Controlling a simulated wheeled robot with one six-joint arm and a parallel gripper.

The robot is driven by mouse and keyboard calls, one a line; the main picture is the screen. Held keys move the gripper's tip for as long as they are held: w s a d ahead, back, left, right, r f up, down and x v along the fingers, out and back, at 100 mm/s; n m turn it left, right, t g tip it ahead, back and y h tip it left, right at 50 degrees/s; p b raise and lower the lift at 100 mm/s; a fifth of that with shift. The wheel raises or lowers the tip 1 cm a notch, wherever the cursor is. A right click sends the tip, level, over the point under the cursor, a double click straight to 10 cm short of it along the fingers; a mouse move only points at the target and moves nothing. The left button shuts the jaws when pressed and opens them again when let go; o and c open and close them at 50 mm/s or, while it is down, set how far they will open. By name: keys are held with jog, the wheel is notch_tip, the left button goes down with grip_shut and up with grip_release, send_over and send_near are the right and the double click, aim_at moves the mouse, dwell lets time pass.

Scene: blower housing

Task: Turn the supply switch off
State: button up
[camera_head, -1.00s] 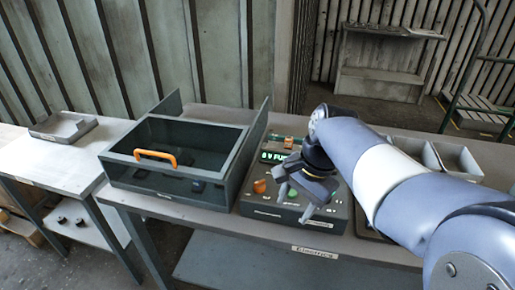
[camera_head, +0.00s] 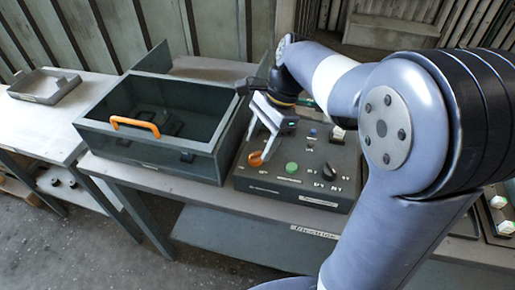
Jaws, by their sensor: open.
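The control unit (camera_head: 270,186) sits on the bench with a sloped dark panel. Its panel carries an orange knob (camera_head: 256,158), a green button (camera_head: 291,168), a black knob (camera_head: 327,171), a small blue button (camera_head: 313,132) and a pale switch (camera_head: 338,134) near the back edge. The labels are too small to read, so I cannot tell which control is the supply switch. My gripper (camera_head: 259,143) is open, its fingers pointing down over the panel's left side, close to the orange knob. I cannot tell whether they touch it. The gripper hides most of the display.
A dark open-topped box (camera_head: 200,165) with an orange handle (camera_head: 135,127) stands just left of the unit. A grey tray (camera_head: 45,88) lies on the far-left table. My arm covers the right side.

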aim_at(255, 157)
jog(key=shift+x, duration=1.25)
jog(key=shift+c, duration=0.5)
jog(key=c, duration=0.9)
jog(key=shift+o, duration=0.2)
